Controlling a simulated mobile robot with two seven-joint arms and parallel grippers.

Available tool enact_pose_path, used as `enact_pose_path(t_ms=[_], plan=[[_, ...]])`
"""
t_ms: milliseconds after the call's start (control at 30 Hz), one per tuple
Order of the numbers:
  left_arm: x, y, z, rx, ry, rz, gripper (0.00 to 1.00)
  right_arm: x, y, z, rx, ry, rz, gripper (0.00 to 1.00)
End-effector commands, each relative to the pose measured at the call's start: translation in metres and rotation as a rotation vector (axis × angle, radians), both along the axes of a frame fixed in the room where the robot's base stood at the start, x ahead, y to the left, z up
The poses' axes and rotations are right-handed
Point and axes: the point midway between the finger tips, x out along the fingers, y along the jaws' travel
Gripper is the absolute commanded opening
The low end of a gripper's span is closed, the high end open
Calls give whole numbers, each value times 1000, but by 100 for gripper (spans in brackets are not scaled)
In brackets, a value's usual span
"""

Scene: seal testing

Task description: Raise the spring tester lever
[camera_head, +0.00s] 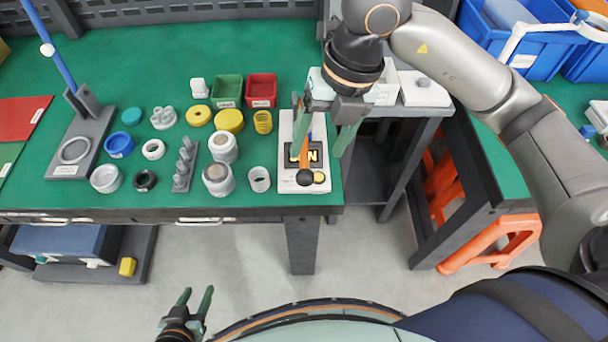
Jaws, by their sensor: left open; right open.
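The white spring tester (286,185) stands at the right end of the green table, with a dark panel and yellow lettering. Its orange lever (304,152) ends in a black ball knob (305,177) at the tester's near end. My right gripper (320,150) is open above the tester, its green fingers apart, one on each side of the lever in this view. It hides the tester's far part. I cannot tell whether a finger touches the lever. My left gripper (196,309) is open and empty, low in front of the table.
Left of the tester are a spring (260,180), a yellow spring (263,122), a green bin (228,90), a red bin (262,90) and several rings and cups. A grey stand with a blue rod (60,68) is at far left. A lower side table (430,112) adjoins the right.

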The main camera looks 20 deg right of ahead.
Motion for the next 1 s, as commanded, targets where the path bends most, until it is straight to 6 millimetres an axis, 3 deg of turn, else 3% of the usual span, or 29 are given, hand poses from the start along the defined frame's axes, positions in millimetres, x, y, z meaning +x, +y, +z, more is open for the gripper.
enact_pose_path(t_ms=[200,433,867,1000], plan=[[0,-1,-2,-1,4,-2,50,0,11,-47,2,6,4,71],[1,-2,-2,-3,3,-4,50,2,19,-80,2,3,3,71],[2,-3,-1,-4,-1,-5,50,2,22,-91,3,1,3,71],[2,-3,-1,-4,-1,-6,50,2,22,-91,3,1,3,57]])
